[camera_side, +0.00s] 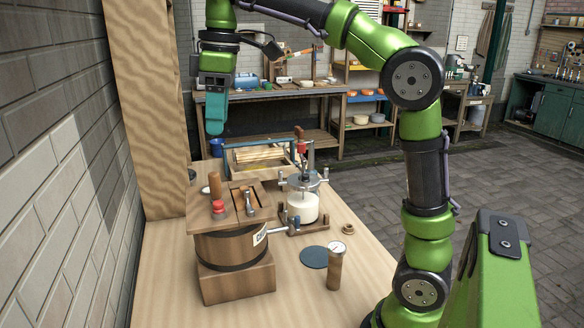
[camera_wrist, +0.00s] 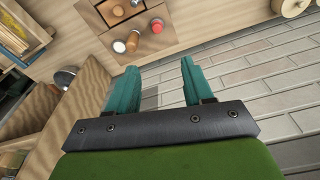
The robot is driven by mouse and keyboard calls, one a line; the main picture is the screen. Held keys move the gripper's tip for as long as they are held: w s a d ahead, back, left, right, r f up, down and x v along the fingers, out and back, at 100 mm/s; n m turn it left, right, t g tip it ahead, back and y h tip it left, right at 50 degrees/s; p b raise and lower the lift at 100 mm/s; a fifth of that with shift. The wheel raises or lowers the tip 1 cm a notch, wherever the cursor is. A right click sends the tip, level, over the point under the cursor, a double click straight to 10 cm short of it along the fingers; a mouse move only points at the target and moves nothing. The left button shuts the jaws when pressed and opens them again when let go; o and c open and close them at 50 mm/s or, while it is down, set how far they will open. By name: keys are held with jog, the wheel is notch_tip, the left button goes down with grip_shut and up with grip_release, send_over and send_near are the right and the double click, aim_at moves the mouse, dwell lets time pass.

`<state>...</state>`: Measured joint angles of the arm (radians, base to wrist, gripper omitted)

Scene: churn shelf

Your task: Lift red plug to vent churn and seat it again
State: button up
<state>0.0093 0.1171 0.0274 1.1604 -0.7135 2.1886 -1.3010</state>
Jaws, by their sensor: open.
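The churn (camera_side: 232,250) is a dark-banded wooden tub on a wooden block, with a flat square wooden lid (camera_side: 262,213). The red plug (camera_side: 218,207) stands on the near left part of the lid; whether it is fully seated cannot be told. In the wrist view the red plug (camera_wrist: 157,25) shows on the lid (camera_wrist: 170,42), beyond my fingertips. My gripper (camera_side: 214,130) has teal fingers and hangs well above the lid, pointing down. In the wrist view my gripper (camera_wrist: 158,66) is open, with nothing between its fingers.
A wooden peg (camera_side: 215,184) and a metal-topped handle (camera_side: 249,201) rise from the lid close to the plug. A glass jar with a clamp frame (camera_side: 303,207) stands right of the churn. A brick wall (camera_side: 60,200) is left.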

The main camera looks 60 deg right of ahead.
send_over(218, 202)
jog(key=f, duration=0.7)
jog(key=s+f, duration=0.1)
jog(key=f, duration=0.3)
jog(key=shift+a+f, duration=0.25)
jog(key=f, duration=0.4)
jog(key=shift+w+d+f, duration=0.1)
jog(key=shift+w+d, duration=0.15)
jog(key=shift+d, duration=0.05)
jog(key=shift+w+f, duration=0.1)
jog(key=shift+f, duration=0.5)
grip_shut()
